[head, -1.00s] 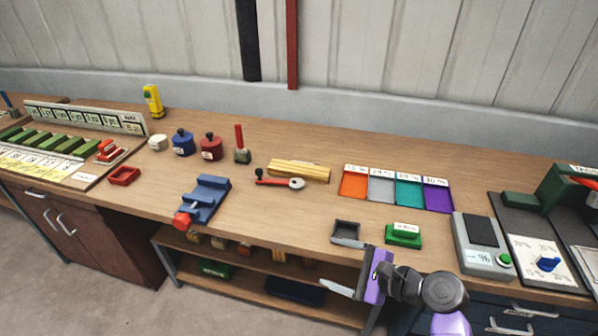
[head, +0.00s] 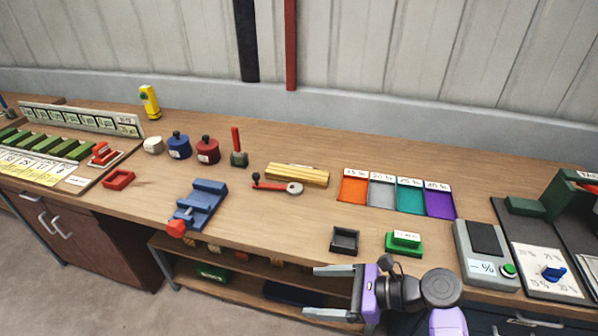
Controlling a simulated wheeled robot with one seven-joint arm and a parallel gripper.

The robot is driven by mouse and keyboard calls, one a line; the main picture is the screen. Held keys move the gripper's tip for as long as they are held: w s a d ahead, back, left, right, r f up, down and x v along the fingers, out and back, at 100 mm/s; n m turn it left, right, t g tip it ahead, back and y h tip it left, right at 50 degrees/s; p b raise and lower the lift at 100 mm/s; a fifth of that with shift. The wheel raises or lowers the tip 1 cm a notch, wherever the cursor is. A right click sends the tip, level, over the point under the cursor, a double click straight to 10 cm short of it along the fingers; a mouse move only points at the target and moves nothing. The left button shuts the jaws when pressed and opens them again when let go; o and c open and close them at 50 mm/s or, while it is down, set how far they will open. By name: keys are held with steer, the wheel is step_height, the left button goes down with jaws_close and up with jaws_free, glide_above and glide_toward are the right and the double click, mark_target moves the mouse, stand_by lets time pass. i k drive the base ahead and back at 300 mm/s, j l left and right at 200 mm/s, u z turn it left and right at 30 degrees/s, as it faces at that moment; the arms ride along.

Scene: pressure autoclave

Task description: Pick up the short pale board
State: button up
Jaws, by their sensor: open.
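Pale yellowish boards (head: 297,175) lie together on the middle of the workbench, behind a red-handled tool. I cannot tell which of them, if any, is the short one. Some small wooden pieces (head: 215,249) also show partly on the shelf under the bench, mostly hidden by the bench top. My gripper (head: 313,291) is open and empty, its two fingers pointing left, in front of the bench's front edge. It is well apart from the boards on the bench top.
A blue vise (head: 202,204) stands at the front edge. A dark square tray (head: 345,240) and a green block (head: 404,243) are near my gripper. Coloured trays (head: 410,197) and a scale (head: 484,250) are to the right. Bare bench top lies between vise and dark tray.

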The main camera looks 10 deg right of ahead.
mark_target(285, 173)
steer(key=i+l, duration=0.25)
steer(key=i, duration=0.2)
steer(key=i+l, duration=0.55)
steer(key=i, duration=0.3)
